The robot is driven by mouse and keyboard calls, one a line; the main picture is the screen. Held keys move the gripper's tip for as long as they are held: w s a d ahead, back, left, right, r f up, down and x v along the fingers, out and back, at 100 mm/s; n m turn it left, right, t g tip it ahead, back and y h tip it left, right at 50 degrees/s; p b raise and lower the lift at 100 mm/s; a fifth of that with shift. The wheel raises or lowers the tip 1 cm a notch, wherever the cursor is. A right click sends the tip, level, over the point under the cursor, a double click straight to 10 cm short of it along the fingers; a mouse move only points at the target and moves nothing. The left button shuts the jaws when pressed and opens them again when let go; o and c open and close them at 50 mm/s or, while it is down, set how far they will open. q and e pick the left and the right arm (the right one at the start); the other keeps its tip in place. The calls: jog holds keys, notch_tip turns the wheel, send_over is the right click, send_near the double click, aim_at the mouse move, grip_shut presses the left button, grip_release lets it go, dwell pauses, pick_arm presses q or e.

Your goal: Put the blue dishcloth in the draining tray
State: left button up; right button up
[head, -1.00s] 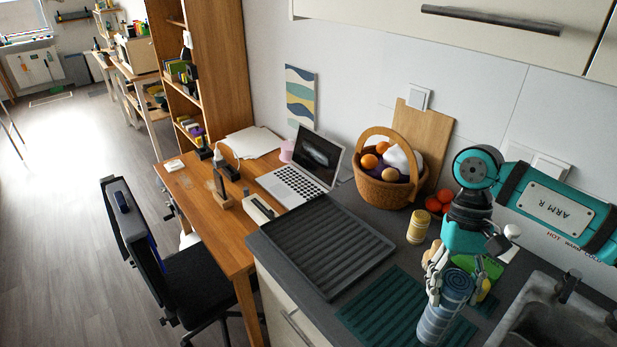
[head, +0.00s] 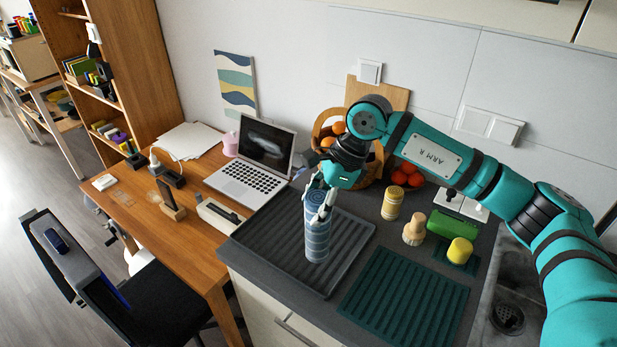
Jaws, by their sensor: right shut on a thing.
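The blue dishcloth (head: 318,240) is a rolled, striped blue bundle, held upright. My right gripper (head: 318,202) is shut on its upper end, with the fingers on either side. The dishcloth is over the dark grey ribbed draining tray (head: 268,245), near its middle. I cannot tell whether its lower end touches the tray or hangs just above it. My left gripper is not in view.
A green ribbed mat (head: 405,300) lies right of the tray. A fruit basket (head: 376,168) stands behind. A laptop (head: 250,172) is left.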

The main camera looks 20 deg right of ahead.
jog(key=m, duration=0.1)
jog(key=w+m+t, duration=0.1)
jog(key=m, duration=0.1)
jog(key=w+a+m, duration=0.1)
jog(key=shift+w+r+m+t+h, duration=0.15)
jog(key=shift+r+m+t+h, duration=0.2)
jog(key=shift+m+t+h, duration=0.05)
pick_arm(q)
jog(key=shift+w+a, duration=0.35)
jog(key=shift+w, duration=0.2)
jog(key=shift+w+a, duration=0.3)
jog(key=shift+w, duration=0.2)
pick_arm(e)
jog(key=w+m+h, duration=0.1)
jog(key=m, duration=0.2)
jog(key=w+r+m+t+h, duration=0.1)
jog(key=m, duration=0.2)
jog(key=w+r+m+h, duration=0.1)
jog(key=m, duration=0.2)
jog(key=shift+w+d+m+t, duration=0.25)
jog(key=shift+d+m+t, duration=0.05)
jog(key=shift+d+t, duration=0.1)
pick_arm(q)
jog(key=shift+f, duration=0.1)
